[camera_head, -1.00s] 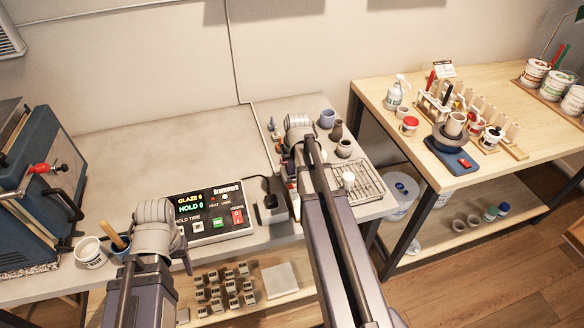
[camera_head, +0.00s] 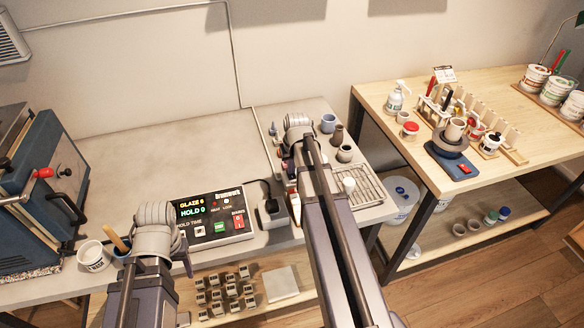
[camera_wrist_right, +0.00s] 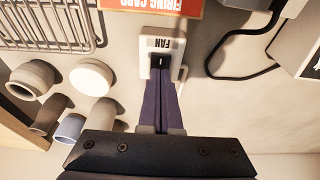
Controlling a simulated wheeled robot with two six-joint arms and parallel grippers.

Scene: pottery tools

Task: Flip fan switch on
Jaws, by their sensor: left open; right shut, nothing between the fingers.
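The fan switch (camera_wrist_right: 164,45) is a small white plate marked FAN with a dark rocker, seen upside down in the right wrist view. In the head view my right arm hides it. My right gripper (camera_wrist_right: 161,76) is shut and empty, with its fingertips at the dark rocker. They overlap its lower edge in the picture; I cannot tell whether they touch it. The rocker's position is unclear. My left gripper (camera_head: 186,258) is open at the bench's front, beside the kiln controller, and largely hidden behind its own wrist.
The kiln controller (camera_head: 212,215) and a grey box with a black plug (camera_head: 272,208) stand left of my right arm. A wire rack (camera_wrist_right: 45,25), a white round jar (camera_wrist_right: 92,77) and several small pots lie close beside the switch.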

